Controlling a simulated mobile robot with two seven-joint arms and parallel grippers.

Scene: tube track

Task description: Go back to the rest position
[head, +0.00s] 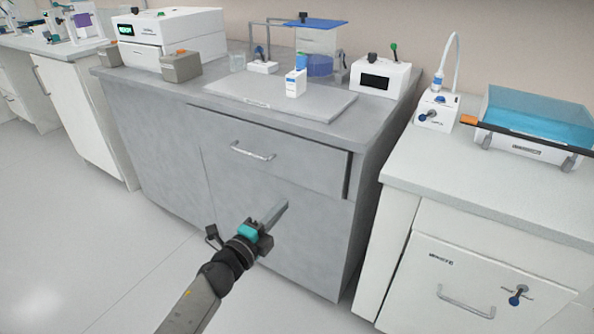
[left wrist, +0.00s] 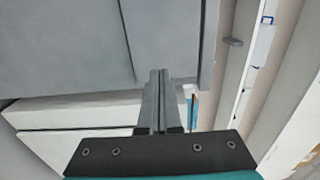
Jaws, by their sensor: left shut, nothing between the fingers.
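My left gripper (head: 275,215) is in front of the grey cabinet (head: 165,160), below the height of its drawer handle (head: 252,152). Its fingers are together and hold nothing. In the left wrist view the closed fingers (left wrist: 160,85) point at grey and white cabinet fronts. The left arm reaches in from the bottom of the head view. My right gripper does not show in either view.
The grey counter holds a white device (head: 165,38), a grey box (head: 181,66), a white bottle (head: 296,82) on a flat board (head: 330,106) and a black-windowed device (head: 380,76). A white bench (head: 490,185) with a blue water bath (head: 535,115) stands right. Floor (head: 70,240) is clear left.

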